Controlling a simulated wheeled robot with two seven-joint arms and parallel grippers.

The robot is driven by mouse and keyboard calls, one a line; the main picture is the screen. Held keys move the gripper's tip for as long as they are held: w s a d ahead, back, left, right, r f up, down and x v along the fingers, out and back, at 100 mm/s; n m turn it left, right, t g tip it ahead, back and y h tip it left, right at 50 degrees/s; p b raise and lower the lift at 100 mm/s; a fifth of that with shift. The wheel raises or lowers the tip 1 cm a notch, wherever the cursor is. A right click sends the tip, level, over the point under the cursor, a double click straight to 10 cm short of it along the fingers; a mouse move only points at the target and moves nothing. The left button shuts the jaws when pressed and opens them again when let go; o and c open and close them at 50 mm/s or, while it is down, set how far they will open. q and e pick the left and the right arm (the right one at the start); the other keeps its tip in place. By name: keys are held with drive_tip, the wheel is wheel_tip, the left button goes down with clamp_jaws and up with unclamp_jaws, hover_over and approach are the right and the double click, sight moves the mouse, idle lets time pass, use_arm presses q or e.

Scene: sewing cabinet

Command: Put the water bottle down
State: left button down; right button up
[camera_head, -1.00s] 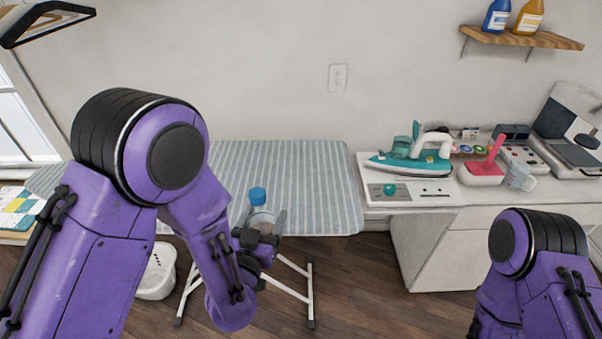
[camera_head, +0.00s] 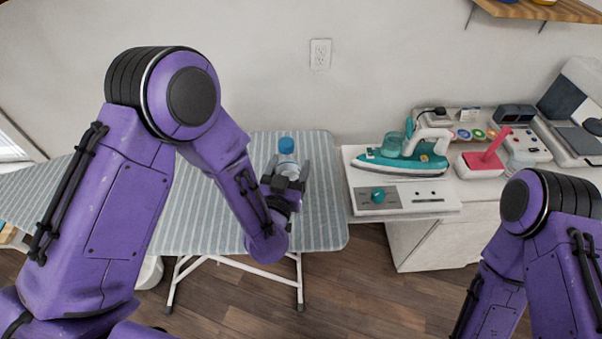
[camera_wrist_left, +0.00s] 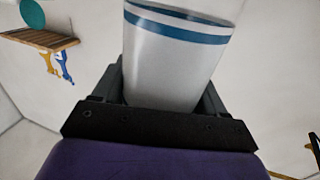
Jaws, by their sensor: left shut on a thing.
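The water bottle (camera_head: 286,158) has a blue cap and a clear body, and it stands about upright in my left gripper (camera_head: 289,176). My left gripper is shut on the bottle's lower part, over the right end of the striped ironing board (camera_head: 225,205). I cannot tell whether the bottle's base touches the board. In the left wrist view the bottle (camera_wrist_left: 175,50) fills the space between the fingers and shows a white body with a blue band. My right arm is at the lower right of the head view; its gripper is out of the picture.
A white cabinet (camera_head: 425,240) stands right of the board. On its top are a teal iron (camera_head: 405,158), a control panel with a teal knob (camera_head: 378,195), a pink-red object (camera_head: 485,163) and other items at the back. The board's right end is clear around the gripper.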

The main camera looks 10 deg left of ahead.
sight(290, 178)
use_arm(q)
drive_tip(key=f+b, duration=0.3)
drive_tip(key=f, duration=0.1)
drive_tip(key=shift+s+b, duration=0.3)
drive_tip(key=shift+s, duration=0.05)
drive_tip(key=shift+w, duration=0.4)
drive_tip(key=shift+s, duration=0.1)
drive_tip(key=shift+c, duration=0.3)
unclamp_jaws()
drive_tip(key=shift+s+r, duration=0.1)
drive_tip(key=shift+s, duration=0.05)
